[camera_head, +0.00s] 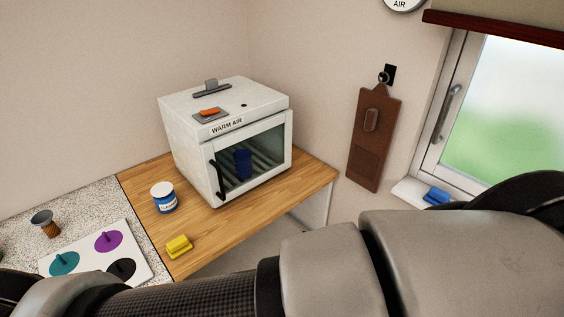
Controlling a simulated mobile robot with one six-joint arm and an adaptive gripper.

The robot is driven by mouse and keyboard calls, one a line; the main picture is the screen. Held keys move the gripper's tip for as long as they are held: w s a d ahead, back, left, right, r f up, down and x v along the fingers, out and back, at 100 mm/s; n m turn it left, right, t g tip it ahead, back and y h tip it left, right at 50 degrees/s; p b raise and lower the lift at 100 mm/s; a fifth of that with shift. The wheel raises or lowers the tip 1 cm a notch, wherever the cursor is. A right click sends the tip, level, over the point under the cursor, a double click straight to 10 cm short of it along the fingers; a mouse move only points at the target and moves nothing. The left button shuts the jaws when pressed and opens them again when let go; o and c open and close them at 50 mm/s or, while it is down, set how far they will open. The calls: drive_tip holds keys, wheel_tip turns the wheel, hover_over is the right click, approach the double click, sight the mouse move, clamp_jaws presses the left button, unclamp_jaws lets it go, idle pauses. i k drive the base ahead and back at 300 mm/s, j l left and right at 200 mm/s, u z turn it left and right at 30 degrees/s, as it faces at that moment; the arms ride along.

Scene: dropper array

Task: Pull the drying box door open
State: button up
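The drying box (190,125) is a white cabinet marked "WARM AIR" on the wooden counter. Its glass-fronted door (268,150) faces the front right and looks shut. A black vertical handle (219,178) is on the door's left side. Through the glass I see a dark blue object (243,163) on a slatted rack. My arm crosses the bottom of the view, in front of the counter. My gripper is not in view.
A blue-and-white jar (164,198) and a yellow object (179,245) stand on the wooden counter (215,226) left of the door. A white board (87,240) with coloured discs lies on the speckled top. A window (505,110) is at right. A brown board (362,150) hangs on the wall.

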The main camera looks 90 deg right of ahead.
sight(219, 196)
drive_tip(key=z, duration=2.95)
drive_tip(key=l, duration=0.4)
